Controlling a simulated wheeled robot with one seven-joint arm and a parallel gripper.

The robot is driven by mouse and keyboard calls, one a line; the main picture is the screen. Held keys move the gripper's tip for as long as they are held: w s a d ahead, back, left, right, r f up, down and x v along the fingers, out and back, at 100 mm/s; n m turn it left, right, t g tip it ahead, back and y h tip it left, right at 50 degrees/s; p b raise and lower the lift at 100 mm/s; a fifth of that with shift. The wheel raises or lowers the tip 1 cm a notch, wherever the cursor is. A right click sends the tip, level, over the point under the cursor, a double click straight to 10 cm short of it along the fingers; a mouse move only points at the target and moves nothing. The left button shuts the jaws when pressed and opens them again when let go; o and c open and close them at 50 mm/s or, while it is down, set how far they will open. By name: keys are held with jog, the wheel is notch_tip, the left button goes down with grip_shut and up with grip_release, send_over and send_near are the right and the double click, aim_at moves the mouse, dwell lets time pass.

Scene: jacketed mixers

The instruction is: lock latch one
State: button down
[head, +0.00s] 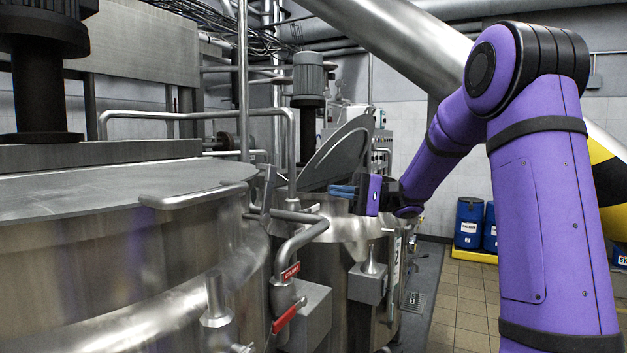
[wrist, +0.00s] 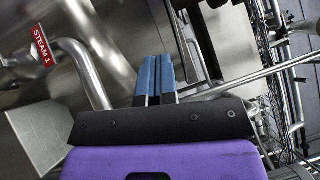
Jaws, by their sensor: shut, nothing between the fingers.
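A flat upright metal lever (head: 267,188), which looks like the latch, stands at the right rim of the near steel mixer (head: 120,270). I cannot tell if it is locked. My gripper (head: 341,190) is to the right of this lever in the head view, apart from it, with its blue fingers pointing left. In the wrist view the two blue fingers of my gripper (wrist: 154,78) are together and empty. A slanted metal bar (wrist: 187,45) lies just right of the fingertips there; I cannot tell if they touch or if it is the same lever.
A bent steam pipe (head: 300,240) with a red tag and a red-handled valve (head: 285,318) stands below the rim. A second mixer (head: 335,245) has its lid (head: 340,155) raised. Blue drums (head: 470,222) stand far right. The tiled floor (head: 465,300) before them is clear.

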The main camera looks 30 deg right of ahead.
send_near(275, 177)
jog(key=w+a, duration=0.3)
jog(key=a, duration=0.3)
jog(key=shift+s+a+r, duration=0.1)
jog(key=shift+a+r, duration=0.05)
jog(key=shift+a, duration=0.25)
jog(key=shift+s+a+r+n+g+h, duration=0.3)
jog(key=shift+a+r+n+h, duration=0.1)
jog(key=shift+n+h, duration=0.15)
jog(key=shift+s+a+r+n+g+h, duration=0.2)
jog(key=shift+s+a+r+n+h, duration=0.1)
jog(key=shift+a+n+h, duration=0.25)
jog(key=shift+d, duration=0.2)
